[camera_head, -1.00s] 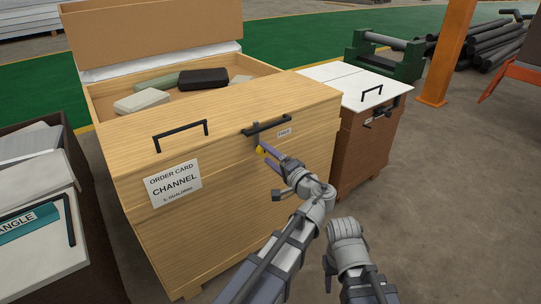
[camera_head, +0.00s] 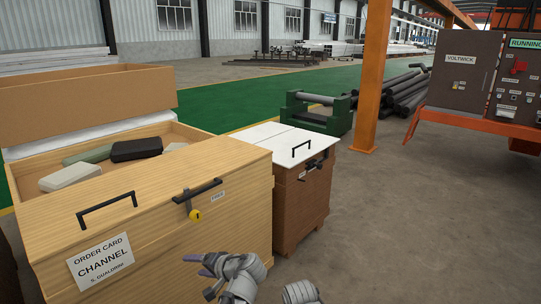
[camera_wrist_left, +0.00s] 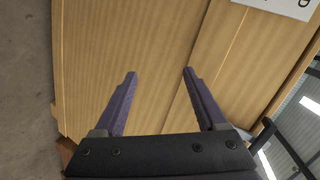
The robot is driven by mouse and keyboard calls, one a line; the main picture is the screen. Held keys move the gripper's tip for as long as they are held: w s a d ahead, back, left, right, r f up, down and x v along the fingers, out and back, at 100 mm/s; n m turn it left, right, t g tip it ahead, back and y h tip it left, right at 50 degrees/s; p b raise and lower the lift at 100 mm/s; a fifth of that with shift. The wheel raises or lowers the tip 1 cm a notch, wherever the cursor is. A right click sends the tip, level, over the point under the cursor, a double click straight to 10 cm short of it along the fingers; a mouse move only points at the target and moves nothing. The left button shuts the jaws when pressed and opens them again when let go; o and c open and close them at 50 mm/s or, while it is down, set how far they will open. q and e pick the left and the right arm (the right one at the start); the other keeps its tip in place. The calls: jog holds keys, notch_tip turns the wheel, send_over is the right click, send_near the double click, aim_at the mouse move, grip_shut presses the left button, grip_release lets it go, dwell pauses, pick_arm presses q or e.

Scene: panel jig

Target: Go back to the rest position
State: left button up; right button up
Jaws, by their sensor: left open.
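My left gripper (camera_head: 198,270) is low in the head view, in front of the light wooden box (camera_head: 150,225). It is open and apart from the box in that view. In the left wrist view its two purple fingers (camera_wrist_left: 158,75) are spread with nothing between them, and the wooden panel fills the background. A rounded grey part of my other arm shows at the bottom edge of the head view; its gripper is not visible.
A brown box with a white lid (camera_head: 285,137) stands to the right. Grey floor (camera_head: 410,220) on the right is clear. An orange post (camera_head: 374,80) stands behind.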

pick_arm(q)
jog(key=s+d+f+n+g+h, duration=0.1)
jog(key=s+d+f+g+h, duration=0.25)
jog(key=s+f+h, duration=0.2)
jog(key=s+d+f+n+g+h, duration=0.1)
jog(key=s+d+f+g+h, duration=0.1)
jog(key=s+d+f+h, duration=0.3)
jog(key=s+d+r+m+p, duration=0.4)
jog(key=s+d+r+p, duration=0.3)
jog(key=d, duration=0.3)
notch_tip(320, 180, up, 37)
jog(key=p, duration=3.8)
jog(key=shift+w+r+g+y+p, duration=0.25)
jog(key=shift+g+y+p, duration=0.1)
jog(key=shift+y, duration=0.1)
jog(key=shift+d+f, duration=0.1)
